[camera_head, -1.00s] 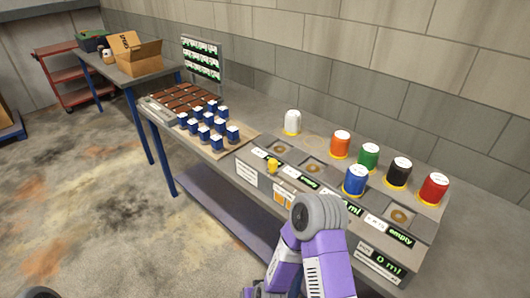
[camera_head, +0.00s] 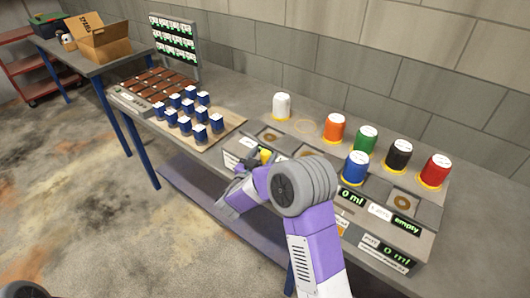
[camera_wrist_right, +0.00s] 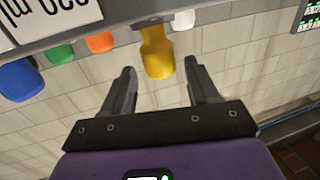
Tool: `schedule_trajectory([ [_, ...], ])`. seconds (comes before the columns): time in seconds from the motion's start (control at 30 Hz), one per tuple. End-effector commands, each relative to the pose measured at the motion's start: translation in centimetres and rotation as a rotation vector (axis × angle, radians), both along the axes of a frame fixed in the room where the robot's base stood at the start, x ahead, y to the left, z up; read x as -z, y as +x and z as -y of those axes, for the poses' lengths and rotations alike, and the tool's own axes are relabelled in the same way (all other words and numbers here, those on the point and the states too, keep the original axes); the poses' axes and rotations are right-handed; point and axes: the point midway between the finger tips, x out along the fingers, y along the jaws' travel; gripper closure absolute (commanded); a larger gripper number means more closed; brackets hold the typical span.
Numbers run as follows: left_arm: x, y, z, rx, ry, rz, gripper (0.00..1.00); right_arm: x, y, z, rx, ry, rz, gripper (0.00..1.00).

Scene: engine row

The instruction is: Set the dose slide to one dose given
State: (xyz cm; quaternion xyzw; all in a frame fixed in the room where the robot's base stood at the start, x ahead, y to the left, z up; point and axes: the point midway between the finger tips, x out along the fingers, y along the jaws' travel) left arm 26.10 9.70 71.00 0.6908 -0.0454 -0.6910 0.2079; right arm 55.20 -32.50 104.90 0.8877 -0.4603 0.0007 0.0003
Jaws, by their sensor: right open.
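A yellow knob (camera_head: 265,156) sticks out from the front of the grey dosing station (camera_head: 425,243); I take it to be the dose slide's handle. The knob also shows large in the right wrist view (camera_wrist_right: 156,53). My right gripper (camera_head: 252,161) is at the knob in the head view, partly hidden by my own arm. In the right wrist view its two fingers (camera_wrist_right: 159,67) are apart, with the knob between and just beyond their tips. Nothing is held. My arm hides part of the station's front and its labels. My left gripper is not in view.
White (camera_head: 282,106), orange (camera_head: 334,128), green (camera_head: 366,139), blue (camera_head: 355,168), black (camera_head: 398,154) and red (camera_head: 435,170) canisters stand on the station and bench. Several blue-sided blocks stand on a board (camera_head: 228,130) at left. Displays read "0 ml" and "empty".

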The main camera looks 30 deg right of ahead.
Motion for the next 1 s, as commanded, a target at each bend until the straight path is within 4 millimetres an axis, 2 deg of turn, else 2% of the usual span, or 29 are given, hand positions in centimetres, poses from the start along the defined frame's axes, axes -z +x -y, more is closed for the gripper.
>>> schedule_trajectory([
  [0.2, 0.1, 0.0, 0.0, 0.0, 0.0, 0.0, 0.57, 0.1, 1.1, 1.6, -0.001, 0.001, 0.0, 0.41],
  [0.47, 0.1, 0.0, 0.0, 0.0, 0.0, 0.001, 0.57, 0.1, 1.2, 1.7, -0.002, 0.002, -0.001, 0.41],
  [0.57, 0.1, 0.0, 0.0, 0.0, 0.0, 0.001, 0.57, 0.1, 1.2, 1.7, -0.003, 0.002, -0.001, 0.53],
  [0.87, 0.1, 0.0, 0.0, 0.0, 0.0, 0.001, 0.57, 0.1, 1.2, 1.6, -0.003, 0.002, 0.0, 0.99],
  [1.0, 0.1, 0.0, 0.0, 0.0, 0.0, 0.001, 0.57, 0.1, 1.2, 1.6, -0.003, 0.002, 0.0, 1.0],
])
